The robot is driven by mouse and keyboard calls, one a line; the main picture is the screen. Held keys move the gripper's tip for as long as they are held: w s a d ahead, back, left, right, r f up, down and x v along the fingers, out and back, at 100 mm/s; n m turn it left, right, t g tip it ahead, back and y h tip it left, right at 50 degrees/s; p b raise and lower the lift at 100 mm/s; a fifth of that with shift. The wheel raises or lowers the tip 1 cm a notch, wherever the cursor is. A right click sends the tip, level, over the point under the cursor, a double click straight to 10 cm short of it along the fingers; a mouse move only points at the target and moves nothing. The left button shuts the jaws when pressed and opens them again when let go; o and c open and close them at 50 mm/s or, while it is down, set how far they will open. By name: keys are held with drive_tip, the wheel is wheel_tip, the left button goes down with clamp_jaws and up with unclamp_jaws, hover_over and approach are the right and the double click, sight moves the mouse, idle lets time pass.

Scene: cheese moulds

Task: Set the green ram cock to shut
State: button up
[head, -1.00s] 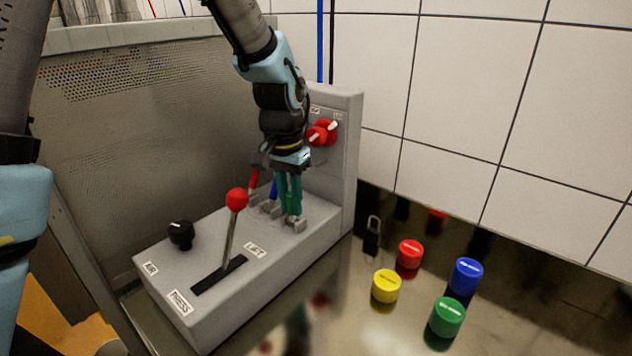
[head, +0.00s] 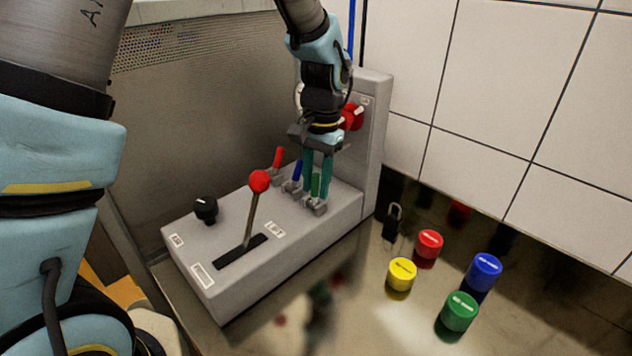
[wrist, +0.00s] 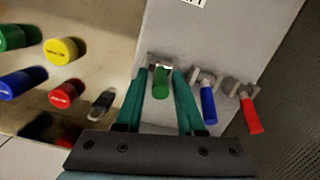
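The green ram cock (head: 316,184) stands on a metal fitting at the right end of the row on the grey console (head: 345,205). It looks roughly upright. My gripper (head: 315,196) comes down from above with one teal finger on each side of the green handle. The wrist view shows the green handle (wrist: 160,88) between the fingertips of my gripper (wrist: 159,76), with a gap on both sides. The gripper is open and does not hold the handle. The word marks for the cock's settings are not readable.
A blue cock (head: 297,172) and a red cock (head: 278,158) stand beside the green one. A red-knobbed lever (head: 259,182) and a black knob (head: 205,208) are nearer. Red knobs (head: 352,116) sit on the upright panel. Coloured caps (head: 402,270) and a padlock (head: 392,220) lie right.

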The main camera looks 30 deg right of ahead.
drive_tip(key=shift+o, duration=0.9)
wheel_tip(320, 180, up, 11)
drive_tip(key=d+b, duration=0.1)
drive_tip(key=b, duration=0.2)
drive_tip(key=shift+w, duration=0.15)
drive_tip(key=shift+f, duration=0.15)
